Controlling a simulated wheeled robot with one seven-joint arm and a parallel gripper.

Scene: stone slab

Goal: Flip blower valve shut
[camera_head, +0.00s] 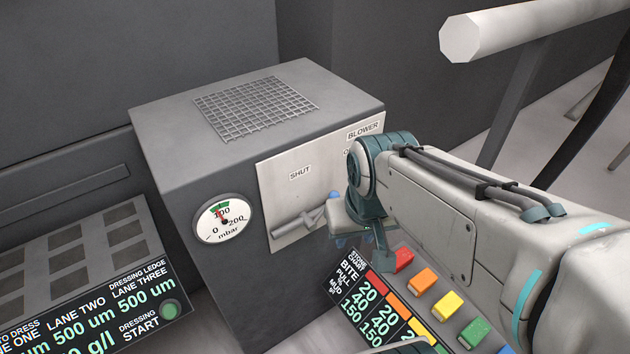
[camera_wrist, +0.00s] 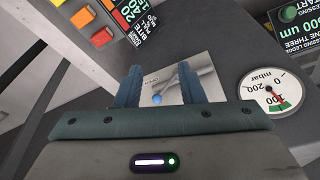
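The blower valve lever (camera_head: 298,222) is a grey handle low on a pale plate (camera_head: 285,185) on the front of a grey box. The plate reads SHUT and BLOWER; another label is partly hidden by my arm. A small blue knob (camera_head: 333,196) shows near the lever's right end. My gripper (camera_head: 350,238) is at the plate's lower right, partly hidden by my wrist. In the wrist view my gripper (camera_wrist: 160,78) is open, its two fingers apart, with the blue knob (camera_wrist: 157,99) and part of the lever (camera_wrist: 197,80) seen between and past them. Contact cannot be told.
A round mbar gauge (camera_head: 222,218) sits left of the plate. A chart panel with coloured blocks (camera_head: 422,281) lies below my gripper. A dressing panel (camera_head: 110,300) is at lower left. A pale rail (camera_head: 525,28) crosses the upper right. The box top has a mesh grille (camera_head: 255,107).

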